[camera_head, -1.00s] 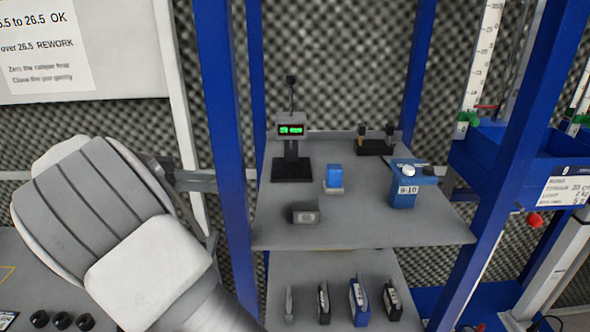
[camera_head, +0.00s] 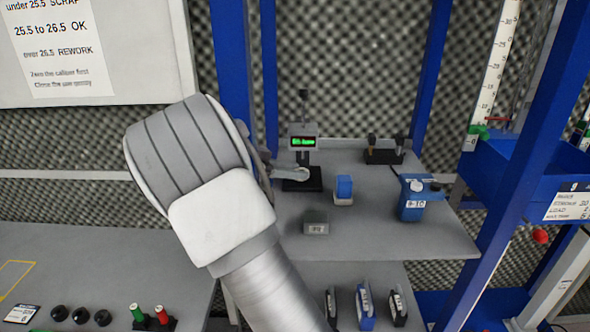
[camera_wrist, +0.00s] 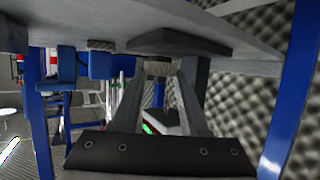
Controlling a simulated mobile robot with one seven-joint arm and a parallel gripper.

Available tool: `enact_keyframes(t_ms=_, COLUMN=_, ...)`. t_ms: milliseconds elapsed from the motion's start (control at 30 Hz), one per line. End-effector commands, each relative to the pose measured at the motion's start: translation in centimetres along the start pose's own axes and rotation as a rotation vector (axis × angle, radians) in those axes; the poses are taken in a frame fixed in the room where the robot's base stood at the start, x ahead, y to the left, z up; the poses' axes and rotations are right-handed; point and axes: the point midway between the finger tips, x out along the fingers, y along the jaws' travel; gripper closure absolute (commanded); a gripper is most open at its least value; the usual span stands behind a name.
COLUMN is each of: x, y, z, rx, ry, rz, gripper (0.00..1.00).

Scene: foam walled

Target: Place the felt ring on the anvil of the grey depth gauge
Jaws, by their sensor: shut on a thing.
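The grey depth gauge (camera_head: 303,130) stands at the back left of the shelf, with a green-lit display and a dark base. My gripper (camera_head: 297,173) reaches in from the left in front of its post, just above the base, and covers the anvil area. In the wrist view, the picture is upside down. There my fingers (camera_wrist: 158,76) are shut on a small grey-beige piece, which looks like the felt ring (camera_wrist: 157,68). It is beside the gauge's dark base (camera_wrist: 180,43); I cannot tell whether it touches the anvil.
On the shelf (camera_head: 380,243) are a blue block on a pale base (camera_head: 343,188), a grey block (camera_head: 315,222), a blue instrument (camera_head: 411,203) and a dark stand (camera_head: 383,152). Blue posts (camera_head: 429,75) flank the shelf. Several holders stand on the lower shelf.

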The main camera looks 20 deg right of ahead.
Motion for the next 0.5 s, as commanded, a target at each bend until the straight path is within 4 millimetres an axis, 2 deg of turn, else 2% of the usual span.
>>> enact_keyframes(t_ms=33, x=0.7, y=0.1, z=-0.7, rx=0.000, ry=0.000, rz=0.004, gripper=1.00)
enact_keyframes(t_ms=133, x=1.0, y=0.0, z=0.8, rx=-0.003, ry=-0.001, rz=0.000, gripper=1.00)
enact_keyframes(t_ms=367, x=1.1, y=0.0, z=1.2, rx=0.001, ry=-0.001, rz=-0.001, gripper=1.00)
enact_keyframes(t_ms=400, x=1.1, y=0.0, z=1.2, rx=0.000, ry=-0.001, rz=-0.001, gripper=0.52)
enact_keyframes(t_ms=500, x=1.1, y=0.0, z=1.2, rx=0.000, ry=-0.001, rz=0.000, gripper=0.34)
